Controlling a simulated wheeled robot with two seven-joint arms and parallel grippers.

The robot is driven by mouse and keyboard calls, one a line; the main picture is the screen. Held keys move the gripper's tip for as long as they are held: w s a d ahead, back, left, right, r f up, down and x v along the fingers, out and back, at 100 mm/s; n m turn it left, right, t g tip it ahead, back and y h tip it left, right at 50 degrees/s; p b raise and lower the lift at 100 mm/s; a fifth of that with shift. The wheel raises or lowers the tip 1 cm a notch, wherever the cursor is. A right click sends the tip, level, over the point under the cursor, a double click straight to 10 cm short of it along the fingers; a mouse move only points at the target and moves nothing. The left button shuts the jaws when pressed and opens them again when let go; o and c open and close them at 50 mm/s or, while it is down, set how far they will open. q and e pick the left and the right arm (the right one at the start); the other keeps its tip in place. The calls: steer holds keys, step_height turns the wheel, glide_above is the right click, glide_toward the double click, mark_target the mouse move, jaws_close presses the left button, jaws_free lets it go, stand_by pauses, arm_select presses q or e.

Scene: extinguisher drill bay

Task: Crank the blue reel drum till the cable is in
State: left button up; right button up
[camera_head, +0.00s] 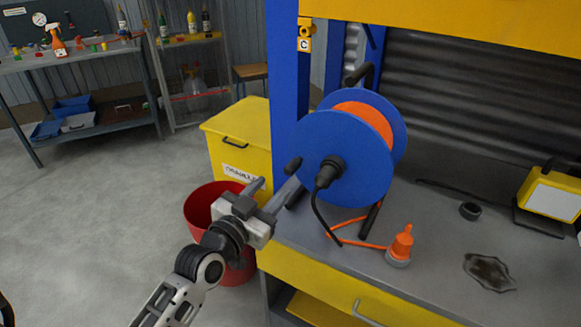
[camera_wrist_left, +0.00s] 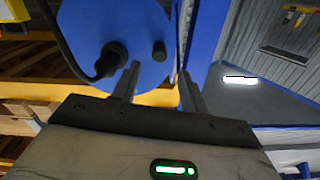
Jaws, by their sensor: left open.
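The blue reel drum (camera_head: 335,150) stands on the grey workbench, with orange cable (camera_head: 365,122) wound between its two discs. A black crank knob (camera_head: 293,165) sticks out from the near disc at its left; it also shows in the left wrist view (camera_wrist_left: 159,51). A black plug with a black lead (camera_head: 328,172) sits at the disc's centre. Loose orange cable runs from under the drum to an orange connector (camera_head: 401,245) on the bench. My left gripper (camera_head: 274,188) is open and empty, just short of the knob, which shows between its fingertips in the wrist view. My right gripper is out of view.
A blue post (camera_head: 284,60) stands behind the drum. A red bin (camera_head: 205,205) and a yellow cabinet (camera_head: 235,140) are left of the bench.

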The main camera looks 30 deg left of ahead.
mark_target(287, 173)
arm_select(q)
steer(key=w, duration=0.9)
steer(key=shift+d, duration=0.35)
jaws_close()
